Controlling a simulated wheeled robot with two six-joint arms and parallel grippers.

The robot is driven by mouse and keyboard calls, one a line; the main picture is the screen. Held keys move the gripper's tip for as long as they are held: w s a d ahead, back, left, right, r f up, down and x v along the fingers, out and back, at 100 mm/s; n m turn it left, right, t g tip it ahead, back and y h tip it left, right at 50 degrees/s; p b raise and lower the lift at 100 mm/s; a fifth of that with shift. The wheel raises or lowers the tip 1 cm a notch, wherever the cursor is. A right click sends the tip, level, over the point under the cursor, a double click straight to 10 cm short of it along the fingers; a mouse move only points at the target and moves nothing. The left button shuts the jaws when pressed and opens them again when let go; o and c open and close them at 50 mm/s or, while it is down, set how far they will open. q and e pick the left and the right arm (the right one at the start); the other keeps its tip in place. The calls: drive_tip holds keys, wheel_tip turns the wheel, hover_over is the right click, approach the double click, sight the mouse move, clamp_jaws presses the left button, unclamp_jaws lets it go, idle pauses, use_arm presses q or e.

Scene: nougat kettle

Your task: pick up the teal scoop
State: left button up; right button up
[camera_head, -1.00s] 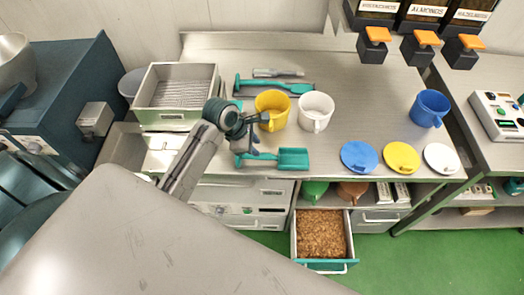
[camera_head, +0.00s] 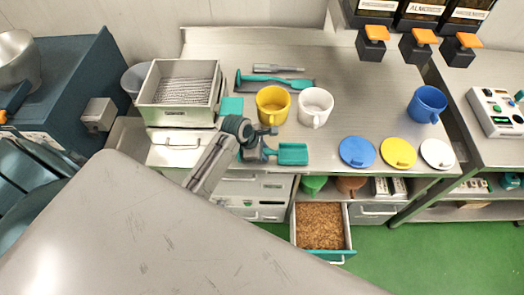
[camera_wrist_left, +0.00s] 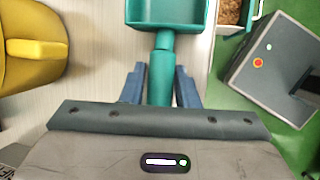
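The teal scoop (camera_head: 292,153) lies near the front edge of the steel table, its pan to the right and its handle to the left. My left gripper (camera_head: 265,148) is down at the handle and hides part of it. In the left wrist view, the scoop's handle (camera_wrist_left: 162,72) runs between the two blue-grey fingers (camera_wrist_left: 161,88), with the pan (camera_wrist_left: 166,12) at the top. The fingers look open, one on each side of the handle with narrow gaps. My right gripper is not in view.
A yellow mug (camera_head: 272,104) and a white mug (camera_head: 315,106) stand just behind the scoop. A teal spatula (camera_head: 262,81) lies farther back. Blue (camera_head: 357,152), yellow (camera_head: 398,152) and white (camera_head: 437,153) discs lie to the right. An open drawer (camera_head: 349,238) of brown bits is below.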

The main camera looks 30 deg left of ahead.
use_arm(q)
clamp_jaws()
drive_tip(key=shift+r, duration=0.15)
drive_tip(key=shift+r+b, duration=0.45)
drive_tip(key=shift+r, duration=0.05)
wheel_tip(320, 180, up, 2)
drive_tip(key=shift+a+r+b, duration=0.1)
drive_tip(key=shift+r+b, duration=0.05)
drive_tip(key=shift+b, duration=0.55)
drive_tip(key=s+r+b, duration=0.1)
drive_tip(key=s+b, duration=0.3)
drive_tip(key=s, duration=1.1)
drive_tip(key=r+p, duration=0.2)
drive_tip(key=p, duration=0.1)
drive_tip(key=s+r+p, duration=0.1)
drive_tip(key=r+p, duration=0.2)
drive_tip(key=shift+r, duration=0.3)
drive_tip(key=shift+f, duration=0.2)
